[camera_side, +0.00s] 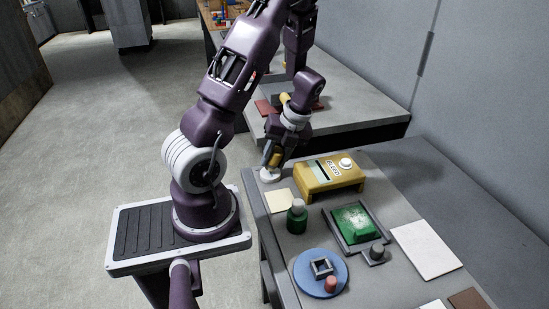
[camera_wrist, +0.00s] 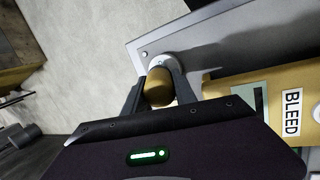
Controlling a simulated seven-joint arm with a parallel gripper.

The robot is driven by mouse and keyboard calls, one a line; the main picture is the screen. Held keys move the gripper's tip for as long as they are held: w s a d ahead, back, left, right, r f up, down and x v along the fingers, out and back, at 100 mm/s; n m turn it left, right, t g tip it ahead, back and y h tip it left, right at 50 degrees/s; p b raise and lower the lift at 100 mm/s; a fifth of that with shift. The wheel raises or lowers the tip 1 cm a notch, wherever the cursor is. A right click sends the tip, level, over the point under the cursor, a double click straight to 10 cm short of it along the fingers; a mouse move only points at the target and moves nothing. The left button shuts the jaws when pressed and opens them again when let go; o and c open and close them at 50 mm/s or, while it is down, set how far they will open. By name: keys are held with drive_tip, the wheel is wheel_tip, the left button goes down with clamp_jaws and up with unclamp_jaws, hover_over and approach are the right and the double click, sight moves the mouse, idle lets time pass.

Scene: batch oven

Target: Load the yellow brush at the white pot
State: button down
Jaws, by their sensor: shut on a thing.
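The yellow brush (camera_wrist: 157,88) is an ochre cylinder between my fingers in the wrist view. My gripper (camera_wrist: 158,76) is shut on it. In the side view, my gripper (camera_side: 273,155) points down at the far left corner of the grey table. The white pot (camera_side: 270,175) is small and round and stands directly below the gripper. It also shows in the wrist view (camera_wrist: 164,61), just beyond the brush's far end. The bristles are hidden, and I cannot tell whether the brush touches the pot.
A yellow box (camera_side: 331,174) labelled BLEED, with a white knob, stands close right of the pot. A cream square (camera_side: 279,201), a green bottle (camera_side: 297,217), a green block (camera_side: 354,222) on a tray and a blue disc (camera_side: 304,276) lie nearer the front.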

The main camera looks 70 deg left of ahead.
drive_tip(key=shift+f, duration=0.55)
idle(1.0)
drive_tip(key=shift+r, duration=3.55)
drive_tip(key=w+d+n, duration=0.1)
drive_tip(key=w, duration=0.1)
drive_tip(key=w+d+r+n+h, duration=0.1)
drive_tip(key=w+n, duration=0.1)
drive_tip(key=w+d+r+n, duration=0.1)
drive_tip(key=w+n, duration=0.1)
drive_tip(key=w, duration=0.1)
drive_tip(key=shift+w+g+h, duration=0.1)
drive_tip(key=shift+g+h, duration=0.2)
drive_tip(key=shift+h, duration=0.1)
drive_tip(key=w+d+r+n+h, duration=0.1)
drive_tip(key=w+d+r+n, duration=0.3)
drive_tip(key=d, duration=0.4)
drive_tip(key=w+d+r+n+t+h, duration=0.1)
drive_tip(key=w+d+r+n+h, duration=0.1)
drive_tip(key=w+d+r+n, duration=0.3)
drive_tip(key=w+d+n, duration=0.2)
drive_tip(key=w+d, duration=0.2)
drive_tip(key=shift+n+t, duration=0.3)
